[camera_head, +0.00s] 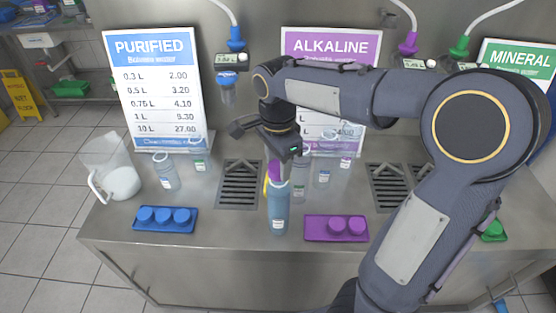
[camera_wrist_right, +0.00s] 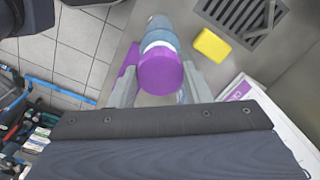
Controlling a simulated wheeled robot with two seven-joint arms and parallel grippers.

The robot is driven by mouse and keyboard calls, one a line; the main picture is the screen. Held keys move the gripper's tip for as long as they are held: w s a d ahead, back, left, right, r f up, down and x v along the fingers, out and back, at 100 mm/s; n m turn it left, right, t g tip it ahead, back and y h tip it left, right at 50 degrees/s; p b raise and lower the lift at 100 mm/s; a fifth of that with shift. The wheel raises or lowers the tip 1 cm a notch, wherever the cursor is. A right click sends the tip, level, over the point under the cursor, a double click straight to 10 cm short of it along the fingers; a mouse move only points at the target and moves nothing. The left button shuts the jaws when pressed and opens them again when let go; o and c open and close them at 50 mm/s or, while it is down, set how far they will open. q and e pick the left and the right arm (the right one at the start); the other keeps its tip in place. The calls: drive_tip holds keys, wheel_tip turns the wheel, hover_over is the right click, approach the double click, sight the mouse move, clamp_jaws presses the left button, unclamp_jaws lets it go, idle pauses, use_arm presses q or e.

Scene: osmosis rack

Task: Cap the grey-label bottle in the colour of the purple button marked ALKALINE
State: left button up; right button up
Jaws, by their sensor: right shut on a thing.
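My right gripper (camera_head: 276,157) is shut on a purple cap (camera_head: 274,170), which also shows between the fingers in the right wrist view (camera_wrist_right: 160,72). A tall blue bottle (camera_head: 279,203) with a small pale label stands upright directly below the cap near the counter's front; in the wrist view (camera_wrist_right: 158,35) it lies in line behind the cap. I cannot tell whether cap and bottle touch. The purple ALKALINE sign (camera_head: 330,45) stands behind, partly hidden by my right arm. I cannot make out a purple button. My left gripper is not in view.
A purple tray (camera_head: 312,233) holds purple caps right of the bottle. A blue tray (camera_head: 176,229) holds blue caps. A yellow block (camera_wrist_right: 212,46) lies near the drain grate (camera_head: 238,190). Several clear bottles with coloured labels and a clear pitcher (camera_head: 115,172) stand farther back.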

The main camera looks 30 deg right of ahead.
drive_tip(key=shift+f, duration=0.1)
idle(0.3)
drive_tip(key=shift+f, duration=0.45)
drive_tip(key=shift+o, duration=1.2)
drive_tip(key=shift+c, duration=1.3)
drive_tip(key=shift+s+f+b, duration=0.1)
drive_tip(key=shift+f+b, duration=0.35)
drive_tip(key=shift+b, duration=0.05)
drive_tip(key=shift+r, duration=0.1)
drive_tip(key=o, duration=1)
